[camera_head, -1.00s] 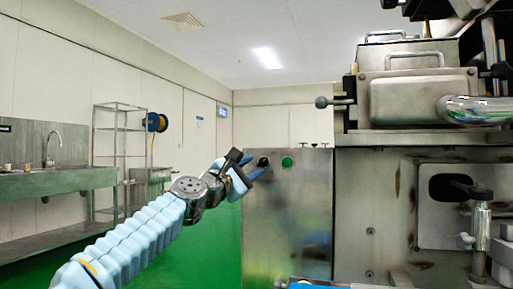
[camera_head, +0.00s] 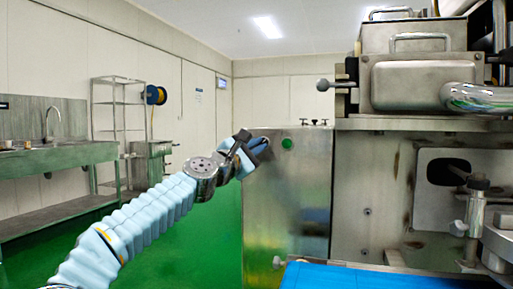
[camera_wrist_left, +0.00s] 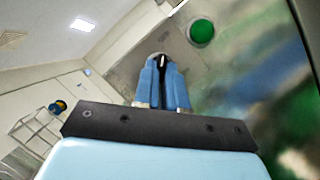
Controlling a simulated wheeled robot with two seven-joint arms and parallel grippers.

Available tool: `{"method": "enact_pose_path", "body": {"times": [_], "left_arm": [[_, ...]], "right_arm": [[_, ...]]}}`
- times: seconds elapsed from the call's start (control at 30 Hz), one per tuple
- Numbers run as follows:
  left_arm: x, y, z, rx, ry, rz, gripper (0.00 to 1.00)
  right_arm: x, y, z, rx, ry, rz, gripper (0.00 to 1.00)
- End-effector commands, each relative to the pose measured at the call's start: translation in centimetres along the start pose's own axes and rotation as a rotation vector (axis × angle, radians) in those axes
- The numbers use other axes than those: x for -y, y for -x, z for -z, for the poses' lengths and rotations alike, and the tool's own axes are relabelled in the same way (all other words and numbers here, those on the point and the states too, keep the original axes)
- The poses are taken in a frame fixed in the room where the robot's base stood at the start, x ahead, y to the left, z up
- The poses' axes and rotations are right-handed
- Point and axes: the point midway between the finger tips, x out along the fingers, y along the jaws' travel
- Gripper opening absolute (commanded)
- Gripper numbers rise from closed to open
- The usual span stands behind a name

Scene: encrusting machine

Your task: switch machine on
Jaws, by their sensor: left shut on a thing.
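The machine's steel control panel (camera_head: 288,200) stands at the centre, with a round green button (camera_head: 287,143) near its top. The green button also shows in the wrist view (camera_wrist_left: 201,32). My left gripper (camera_head: 262,144) is at the panel's upper left, just left of the green button. In the wrist view its blue fingers (camera_wrist_left: 161,66) are closed around a small black knob (camera_wrist_left: 159,56) on the panel. The fingers hide most of the knob, and its turned angle cannot be told. In the head view the knob is hidden behind the gripper.
The machine body (camera_head: 372,190) with a lidded steel hopper (camera_head: 415,82) fills the right side. A blue conveyor belt (camera_head: 365,277) lies at the bottom. A sink counter (camera_head: 60,157) and a wire shelf (camera_head: 118,120) stand at the left. Green floor is open between.

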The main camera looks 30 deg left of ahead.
Motion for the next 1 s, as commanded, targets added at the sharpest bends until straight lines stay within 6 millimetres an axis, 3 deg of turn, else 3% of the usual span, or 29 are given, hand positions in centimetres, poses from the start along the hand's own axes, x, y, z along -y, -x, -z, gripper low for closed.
{"method": "enact_pose_path", "body": {"times": [0.47,1.0], "left_arm": [[-0.2,-0.1,-0.2,0.001,-0.094,0.038,0.00],[-0.9,-0.2,-0.6,0.003,-0.531,0.220,0.00]], "right_arm": [[0.3,0.5,-0.1,0.002,0.002,0.002,0.43],[2.1,3.1,-0.5,0.017,0.013,0.014,0.43]]}}
